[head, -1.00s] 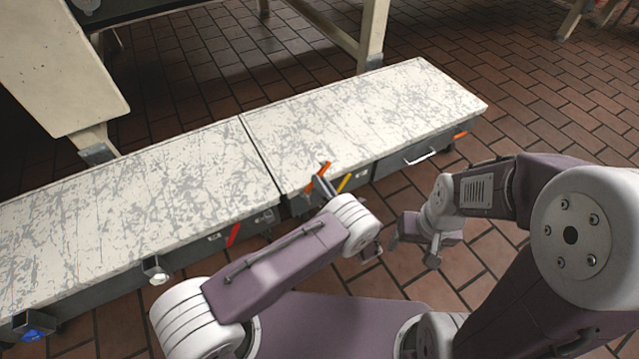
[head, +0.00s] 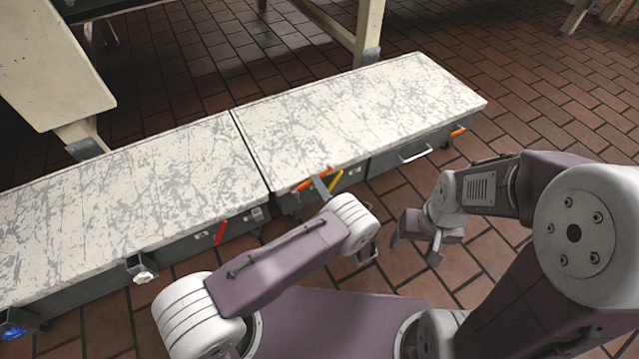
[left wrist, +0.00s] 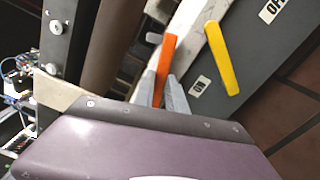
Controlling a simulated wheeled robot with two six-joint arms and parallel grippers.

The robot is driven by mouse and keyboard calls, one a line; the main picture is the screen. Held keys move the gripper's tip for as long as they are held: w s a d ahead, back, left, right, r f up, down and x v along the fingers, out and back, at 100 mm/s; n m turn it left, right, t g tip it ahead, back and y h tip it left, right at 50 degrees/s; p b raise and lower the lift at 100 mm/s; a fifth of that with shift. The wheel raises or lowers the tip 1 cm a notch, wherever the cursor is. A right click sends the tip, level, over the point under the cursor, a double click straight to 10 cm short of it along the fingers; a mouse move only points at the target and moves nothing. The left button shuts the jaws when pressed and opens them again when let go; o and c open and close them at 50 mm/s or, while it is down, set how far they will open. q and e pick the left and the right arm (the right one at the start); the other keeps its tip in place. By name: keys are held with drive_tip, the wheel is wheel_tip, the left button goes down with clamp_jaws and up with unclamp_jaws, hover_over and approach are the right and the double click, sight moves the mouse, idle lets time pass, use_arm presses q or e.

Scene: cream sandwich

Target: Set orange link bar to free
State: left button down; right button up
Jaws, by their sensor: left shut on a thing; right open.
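The orange link bar (head: 312,184) is on the front face of the long low cabinet, just under its top edge. It lies at a shallow slant, its right end higher. My left gripper (head: 322,186) is shut on it. In the left wrist view the orange link bar (left wrist: 164,66) stands between the two grey fingertips (left wrist: 159,92); its lower end is hidden. My right gripper (head: 415,247) is open and empty over the brick floor, apart from the cabinet.
A yellow bar (head: 336,182) is close right of the orange one. A red bar (head: 221,232) is further left on the cabinet front (head: 187,247). A metal handle (head: 415,153) and another orange piece (head: 458,132) are to the right. A knob (head: 143,272) sticks out at left.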

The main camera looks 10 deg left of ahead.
idle(0.4)
use_arm(q)
drive_tip(key=c, duration=1.4)
unclamp_jaws()
drive_tip(key=shift+o, duration=0.2)
drive_tip(key=v, duration=0.9)
